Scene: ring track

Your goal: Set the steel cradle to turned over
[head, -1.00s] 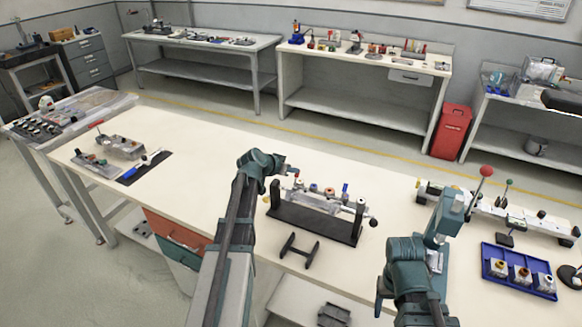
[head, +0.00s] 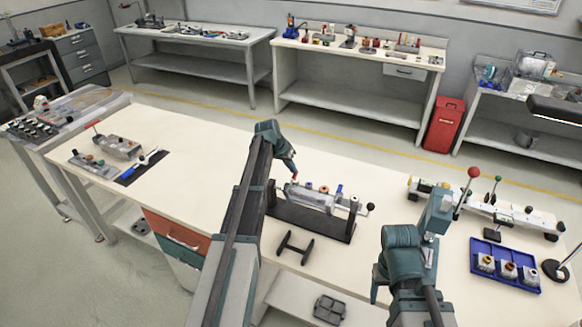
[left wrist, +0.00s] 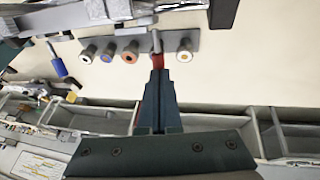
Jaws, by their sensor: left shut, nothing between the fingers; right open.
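The steel cradle (head: 318,198) lies roughly level between the end posts of a dark stand (head: 310,222) at the middle of the bench. Several small coloured cylinders stand up from it, and a dark ball knob (head: 370,206) sticks out at its right end. My left gripper (head: 293,178) is shut and empty, pointing down at the cradle's left end. In the left wrist view its closed tips (left wrist: 157,70) are close to a small red piece (left wrist: 157,58); I cannot tell whether they touch. My right gripper (head: 441,205) is open, right of the stand; its fingertips are hard to make out.
A black H-shaped part (head: 295,246) lies in front of the stand. A blue tray (head: 505,265) with several fittings and a long rail fixture (head: 485,207) with a red-ball lever are at right.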

